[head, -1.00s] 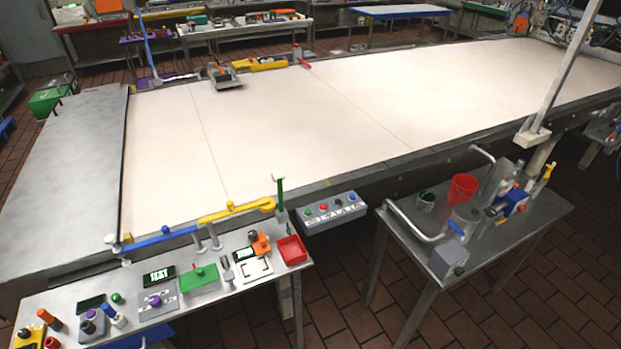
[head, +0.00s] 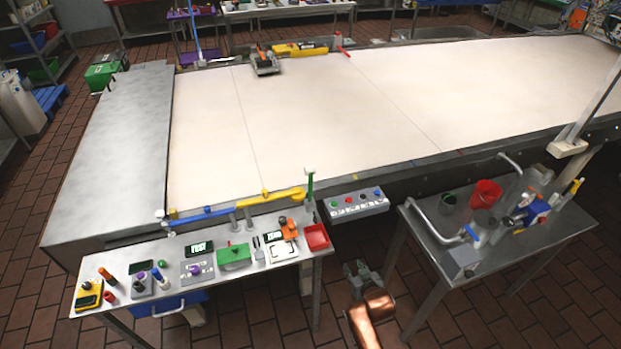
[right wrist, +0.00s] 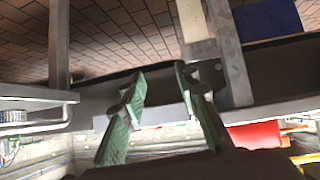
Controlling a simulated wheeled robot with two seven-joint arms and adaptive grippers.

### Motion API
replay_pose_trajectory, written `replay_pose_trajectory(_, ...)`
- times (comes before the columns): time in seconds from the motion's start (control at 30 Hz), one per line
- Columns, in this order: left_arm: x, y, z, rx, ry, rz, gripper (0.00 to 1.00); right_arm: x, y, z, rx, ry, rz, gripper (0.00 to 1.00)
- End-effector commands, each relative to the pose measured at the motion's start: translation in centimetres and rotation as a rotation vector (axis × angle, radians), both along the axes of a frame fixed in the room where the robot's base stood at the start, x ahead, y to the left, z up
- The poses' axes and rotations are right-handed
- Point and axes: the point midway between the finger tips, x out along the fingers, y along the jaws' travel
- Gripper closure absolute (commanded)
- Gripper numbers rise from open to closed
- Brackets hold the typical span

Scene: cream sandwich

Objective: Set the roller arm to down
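Along the near edge of the white belt (head: 320,115), a blue bar (head: 208,217) and a yellow bar (head: 270,198) lie end to end on short posts. An upright green lever (head: 310,188) stands at the right end of the yellow bar. I cannot tell which of these is the roller arm; no label is readable. My right gripper (head: 358,267) is below the control box, over the floor gap between the two tables, apart from the bars. In the right wrist view its green-padded fingers (right wrist: 160,88) are spread with nothing between them. My left gripper is out of view.
A control box (head: 357,203) with coloured buttons hangs at the belt's near edge. The left table (head: 165,290) holds several small devices and a red tray (head: 316,237). The right table (head: 440,238) carries a bent metal tube and a red bucket (head: 486,193).

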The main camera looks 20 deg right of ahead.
Motion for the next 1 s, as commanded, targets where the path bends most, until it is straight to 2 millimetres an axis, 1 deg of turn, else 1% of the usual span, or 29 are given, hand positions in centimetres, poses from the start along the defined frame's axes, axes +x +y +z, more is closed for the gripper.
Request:
replay_pose_trajectory(0.03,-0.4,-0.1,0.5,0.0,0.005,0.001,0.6,0.6,0.0,2.5,0.002,-0.032,-0.005,0.71)
replay_pose_trajectory(0.07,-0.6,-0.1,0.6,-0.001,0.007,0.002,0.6,1.0,0.0,3.7,0.002,-0.048,-0.009,0.71)
replay_pose_trajectory(0.1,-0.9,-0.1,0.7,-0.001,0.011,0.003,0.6,1.7,0.1,5.2,0.004,-0.076,-0.011,0.71)
replay_pose_trajectory(0.17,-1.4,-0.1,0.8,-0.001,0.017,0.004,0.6,3.3,0.4,6.9,0.008,-0.123,-0.01,0.71)
replay_pose_trajectory(0.33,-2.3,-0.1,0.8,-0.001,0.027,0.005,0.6,8.3,2.2,11.5,0.019,-0.274,0.007,0.71)
replay_pose_trajectory(0.47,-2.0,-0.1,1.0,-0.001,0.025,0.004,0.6,11.8,3.9,15.4,0.029,-0.393,0.026,0.71)
replay_pose_trajectory(0.5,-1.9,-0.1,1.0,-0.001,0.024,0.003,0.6,12.9,4.5,16.6,0.033,-0.429,0.035,0.71)
replay_pose_trajectory(0.63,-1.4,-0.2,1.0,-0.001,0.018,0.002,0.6,16.1,6.8,20.1,0.047,-0.543,0.065,0.71)
replay_pose_trajectory(0.7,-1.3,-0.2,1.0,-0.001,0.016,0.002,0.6,17.3,7.8,21.6,0.052,-0.592,0.082,0.71)
replay_pose_trajectory(0.8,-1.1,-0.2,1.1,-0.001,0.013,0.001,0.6,18.5,8.7,22.8,0.058,-0.631,0.094,0.71)
replay_pose_trajectory(0.87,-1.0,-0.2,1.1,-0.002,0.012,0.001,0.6,19.0,8.9,23.0,0.06,-0.638,0.097,0.71)
replay_pose_trajectory(1.0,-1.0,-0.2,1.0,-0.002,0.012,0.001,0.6,21.0,9.0,23.1,0.06,-0.64,0.099,0.71)
